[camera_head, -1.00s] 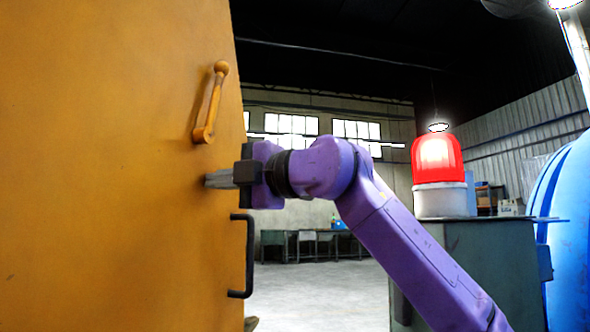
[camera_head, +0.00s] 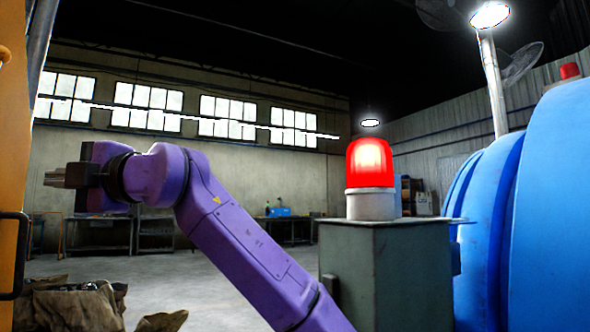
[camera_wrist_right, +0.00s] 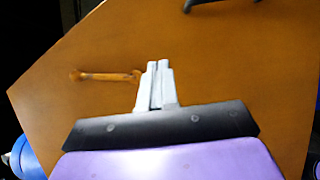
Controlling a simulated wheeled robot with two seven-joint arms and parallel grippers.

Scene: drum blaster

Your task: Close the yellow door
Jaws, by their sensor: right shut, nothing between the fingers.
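The yellow door (camera_head: 12,140) shows only as a strip at the far left edge of the head view, with a black bar handle (camera_head: 14,255) low on it. In the right wrist view the door's orange-yellow face (camera_wrist_right: 230,70) fills most of the picture, with a lever handle (camera_wrist_right: 105,75) left of the fingers. My right gripper (camera_head: 50,179) points left toward the door. Its fingers (camera_wrist_right: 158,68) are shut and empty in front of the door face. I cannot tell whether they touch it. My left gripper is not in view.
A grey-green cabinet (camera_head: 385,275) with a red warning light (camera_head: 370,165) stands right of my right arm. Large blue drums (camera_head: 550,200) fill the right side. Brown sacks (camera_head: 70,305) lie on the floor at lower left. The floor beyond is open.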

